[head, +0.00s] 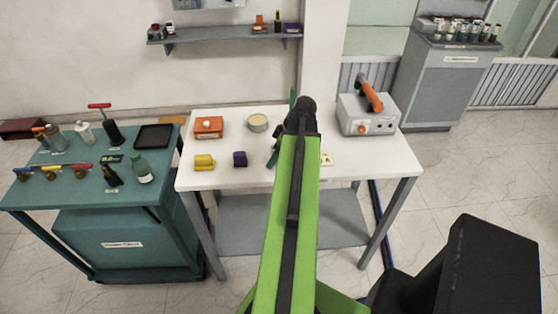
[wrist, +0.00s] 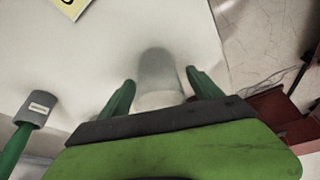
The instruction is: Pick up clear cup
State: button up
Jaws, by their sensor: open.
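The clear cup (wrist: 158,72) is a see-through, greyish cup on the white table (head: 350,160). In the wrist view it lies between the two green fingers of my gripper (wrist: 161,80), which is open. The near part of the cup reaches down to the dark edge of the gripper. I cannot tell whether either finger touches it. In the head view my arm hides the cup.
A grey-headed object with a green shaft (wrist: 35,110) is left of the gripper. A yellow card (head: 326,158) lies on the table. An orange box (head: 209,127), a round tin (head: 257,123), yellow and purple items, and a grey device (head: 368,115) also stand there.

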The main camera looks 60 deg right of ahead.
jog(key=shift+r, duration=0.1)
jog(key=c, duration=1.4)
jog(key=shift+r, duration=0.1)
